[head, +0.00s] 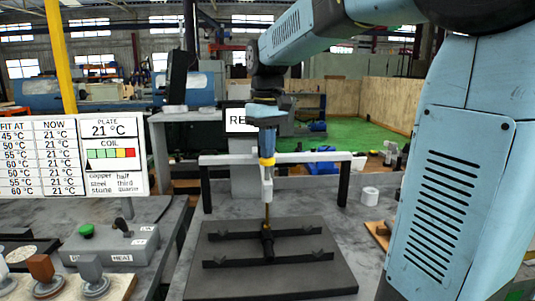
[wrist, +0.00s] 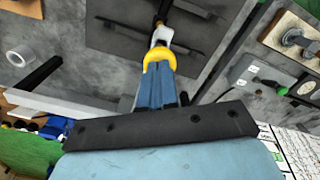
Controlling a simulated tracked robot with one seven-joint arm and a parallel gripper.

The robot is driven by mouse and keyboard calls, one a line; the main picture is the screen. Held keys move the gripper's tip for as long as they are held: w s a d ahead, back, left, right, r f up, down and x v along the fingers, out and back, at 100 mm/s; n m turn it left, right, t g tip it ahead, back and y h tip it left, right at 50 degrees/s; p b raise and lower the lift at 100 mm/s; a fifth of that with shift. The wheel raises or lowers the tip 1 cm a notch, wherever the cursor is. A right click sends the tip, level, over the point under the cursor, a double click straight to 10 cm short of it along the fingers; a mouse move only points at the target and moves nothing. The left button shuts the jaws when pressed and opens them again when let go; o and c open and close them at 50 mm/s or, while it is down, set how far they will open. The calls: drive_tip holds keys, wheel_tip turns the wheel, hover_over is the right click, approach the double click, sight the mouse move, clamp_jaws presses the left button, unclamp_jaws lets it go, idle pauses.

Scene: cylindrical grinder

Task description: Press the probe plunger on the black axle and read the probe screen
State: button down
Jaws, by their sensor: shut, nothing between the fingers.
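My gripper (head: 267,150) is shut, pointing down, with its blue fingertips at the yellow collar (head: 267,162) on top of the probe; contact is likely but not certain. In the wrist view the fingers (wrist: 160,72) meet the yellow collar (wrist: 160,54). The probe (head: 267,185) hangs upright from a white crossbar, and its brass rod reaches down to the black axle (head: 267,243). The axle lies across two dark rails on the dark plate. A white panel (head: 238,122) behind my gripper shows "RE"; the rest is hidden. I cannot tell whether it is the probe screen.
The crossbar (head: 225,159) stands on black posts over the plate (head: 215,280). At left, a board (head: 72,155) shows fit temperatures, "NOW" values of 21 °C and plate 21 °C. Below it are a control box (head: 120,245) and a parts tray. A white ring (head: 370,196) stands right of the frame.

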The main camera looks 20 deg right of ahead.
drive_tip(key=shift+f, duration=1.45)
idle(0.7)
drive_tip(key=shift+r, duration=4.05)
drive_tip(key=s+d+f+m+t, duration=0.1)
drive_tip(key=s+d+f+t, duration=0.1)
drive_tip(key=s+f, duration=0.4)
drive_tip(key=s+d+f+m+t, duration=0.2)
drive_tip(key=s+f, duration=0.3)
drive_tip(key=s, duration=0.8)
drive_tip(key=shift+f+m+t, duration=0.3)
drive_tip(key=shift+f+t, duration=0.05)
drive_tip(key=shift+t, duration=0.45)
